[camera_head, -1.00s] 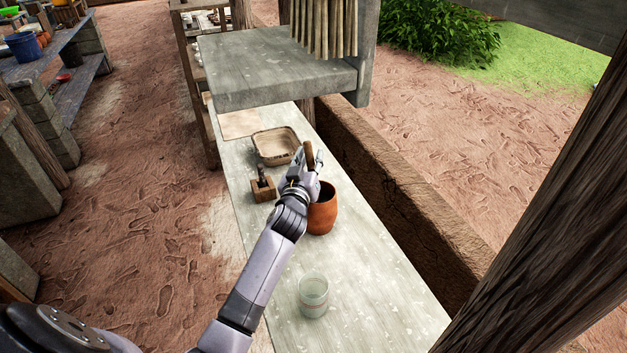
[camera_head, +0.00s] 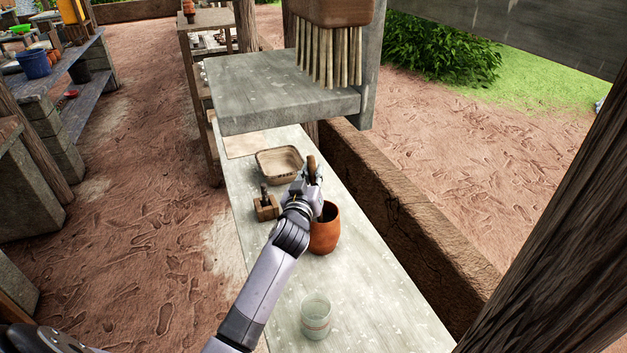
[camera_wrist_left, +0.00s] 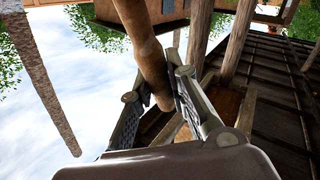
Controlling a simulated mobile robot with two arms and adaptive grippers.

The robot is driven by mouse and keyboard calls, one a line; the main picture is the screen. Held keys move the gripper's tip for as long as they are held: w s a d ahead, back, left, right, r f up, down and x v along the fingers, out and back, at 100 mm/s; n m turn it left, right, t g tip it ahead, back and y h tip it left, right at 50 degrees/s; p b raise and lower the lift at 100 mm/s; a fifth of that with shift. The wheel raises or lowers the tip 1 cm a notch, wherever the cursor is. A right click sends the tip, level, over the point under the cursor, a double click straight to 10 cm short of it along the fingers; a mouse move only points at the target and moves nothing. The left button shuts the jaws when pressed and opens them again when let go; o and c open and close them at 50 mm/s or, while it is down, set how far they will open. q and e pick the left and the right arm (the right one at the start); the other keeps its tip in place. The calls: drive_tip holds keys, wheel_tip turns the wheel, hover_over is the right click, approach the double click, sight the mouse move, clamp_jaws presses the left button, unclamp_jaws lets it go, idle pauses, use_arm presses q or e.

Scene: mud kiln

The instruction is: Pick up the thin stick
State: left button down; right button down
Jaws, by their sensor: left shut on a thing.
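A brown wooden stick (camera_head: 311,163) stands up out of my left gripper (camera_head: 312,178) in the head view. In the left wrist view the stick (camera_wrist_left: 142,42) runs between the two fingers of the left gripper (camera_wrist_left: 160,95), which are shut on it. The gripper hides part of the stick. The gripper is over the long grey table, just behind the orange clay pot (camera_head: 325,235) in the picture. The stick's thickness is hard to judge in the head view. My right gripper is not in view.
The grey table (camera_head: 365,290) holds a glass jar (camera_head: 316,317), a small wooden block holder (camera_head: 267,208) and a shallow square bowl (camera_head: 279,163). The table's front right is clear.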

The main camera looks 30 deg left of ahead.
use_arm(q)
wheel_tip(320, 180, up, 18)
drive_tip(key=b, duration=0.1)
drive_tip(key=f+b, duration=0.3)
drive_tip(key=b, duration=0.1)
drive_tip(key=s+d+f+m+t+b, duration=0.1)
drive_tip(key=f+b, duration=0.3)
drive_tip(key=s+d+f+t+b, duration=0.1)
drive_tip(key=f+b, duration=0.2)
drive_tip(key=f, duration=0.1)
drive_tip(key=shift+f+m+y+b, duration=0.25)
drive_tip(key=shift+m+y+b, duration=0.05)
drive_tip(key=shift+y+b, duration=0.1)
drive_tip(key=shift+s+d+f+m+t+b, duration=0.15)
drive_tip(key=shift+f+t+b, duration=0.1)
drive_tip(key=shift+f+b, duration=0.45)
drive_tip(key=shift+d+f+m+t+b, duration=0.15)
drive_tip(key=shift+f+t+b, duration=0.1)
drive_tip(key=shift+f+b, duration=0.35)
drive_tip(key=shift+a, duration=0.1)
